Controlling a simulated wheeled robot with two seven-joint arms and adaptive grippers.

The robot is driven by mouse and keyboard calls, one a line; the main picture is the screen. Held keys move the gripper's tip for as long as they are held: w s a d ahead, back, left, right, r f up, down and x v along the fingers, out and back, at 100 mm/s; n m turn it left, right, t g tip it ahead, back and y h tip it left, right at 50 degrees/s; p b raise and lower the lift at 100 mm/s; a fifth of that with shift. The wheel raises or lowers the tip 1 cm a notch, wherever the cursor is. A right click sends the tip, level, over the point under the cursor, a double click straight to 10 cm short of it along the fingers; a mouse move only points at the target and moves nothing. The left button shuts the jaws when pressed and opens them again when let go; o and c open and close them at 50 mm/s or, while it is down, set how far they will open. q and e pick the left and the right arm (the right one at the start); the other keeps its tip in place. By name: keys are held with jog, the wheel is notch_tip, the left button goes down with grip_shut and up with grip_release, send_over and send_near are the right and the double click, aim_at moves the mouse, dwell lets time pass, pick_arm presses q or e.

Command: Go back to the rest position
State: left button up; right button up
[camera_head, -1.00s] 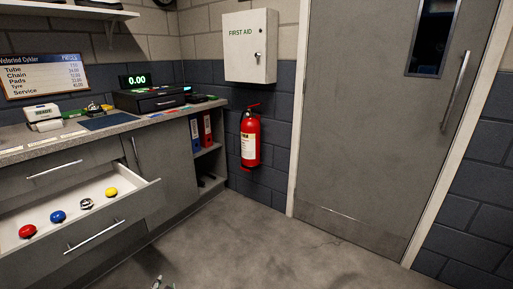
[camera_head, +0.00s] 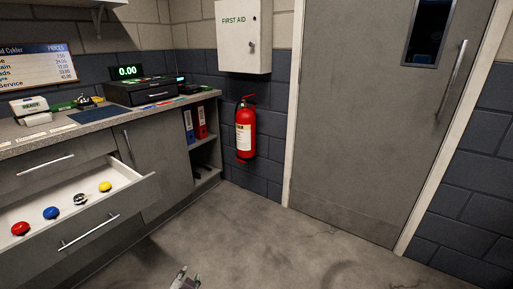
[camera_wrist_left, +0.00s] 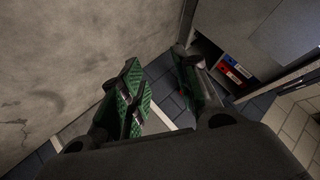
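My left gripper (camera_head: 184,280) shows small at the bottom edge of the head view, over the bare floor. In the left wrist view its two green-padded fingers stand apart with nothing between them (camera_wrist_left: 160,85). My right gripper is in neither view. An open drawer (camera_head: 95,232) holds a red bell (camera_head: 20,228), a blue bell (camera_head: 50,213), a silver bell (camera_head: 80,199) and a yellow bell (camera_head: 105,186). The left gripper is to the right of the drawer and apart from it.
The counter (camera_head: 85,130) carries a cash register (camera_head: 145,92) and a small card reader (camera_head: 30,106). A fire extinguisher (camera_head: 245,132) hangs on the back wall beside a grey door (camera_head: 375,130). The floor (camera_head: 300,250) in front is clear.

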pick_arm(q)
jog(key=shift+w+d+f, duration=0.1)
jog(key=shift+w+d, duration=0.05)
jog(key=shift+d, duration=0.2)
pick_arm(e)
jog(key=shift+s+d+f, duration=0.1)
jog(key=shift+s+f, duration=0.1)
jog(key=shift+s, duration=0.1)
